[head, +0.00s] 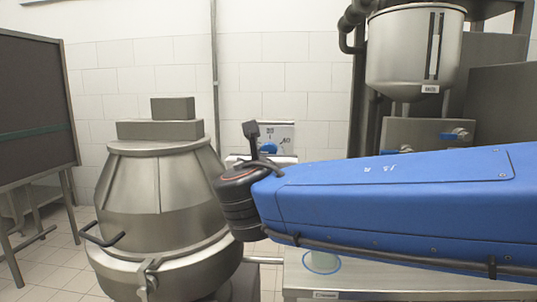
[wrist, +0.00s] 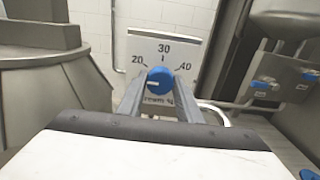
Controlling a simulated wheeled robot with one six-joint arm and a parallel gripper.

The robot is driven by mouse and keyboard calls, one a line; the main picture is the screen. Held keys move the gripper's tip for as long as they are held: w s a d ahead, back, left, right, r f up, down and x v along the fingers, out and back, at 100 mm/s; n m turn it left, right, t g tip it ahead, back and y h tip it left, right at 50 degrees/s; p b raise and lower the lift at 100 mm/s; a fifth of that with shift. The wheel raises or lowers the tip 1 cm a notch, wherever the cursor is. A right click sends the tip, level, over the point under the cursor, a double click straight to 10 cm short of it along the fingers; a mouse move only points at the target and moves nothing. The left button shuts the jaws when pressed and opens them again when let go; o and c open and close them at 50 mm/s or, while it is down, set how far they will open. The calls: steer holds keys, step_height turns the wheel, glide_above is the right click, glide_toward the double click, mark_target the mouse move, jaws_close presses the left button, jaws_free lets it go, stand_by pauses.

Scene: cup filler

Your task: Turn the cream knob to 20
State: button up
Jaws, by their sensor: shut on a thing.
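The cream knob (wrist: 158,82) is blue with a white pointer mark and sits on a white dial plate (wrist: 163,48) marked 20, 30 and 40. Its white mark points left, toward the 20 side, roughly level or a little below that number. The label under the knob reads "cream" and is partly hidden by my gripper. My gripper (wrist: 160,90) is shut on the knob, one finger on each side of it. In the head view the knob (head: 268,147) and plate (head: 282,133) show behind my wrist, which hides the fingers.
A large steel vessel (head: 160,190) stands left of the dial. A steel hopper (head: 410,55) hangs at the right above blue-handled valves (head: 456,134). A dark board (head: 35,110) stands far left.

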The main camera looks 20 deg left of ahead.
steer(key=shift+m, duration=3)
steer(key=o, duration=1)
steer(key=shift+o, duration=0.2)
steer(key=shift+s, duration=0.1)
steer(key=v, duration=1.7)
steer(key=shift+s, duration=0.15)
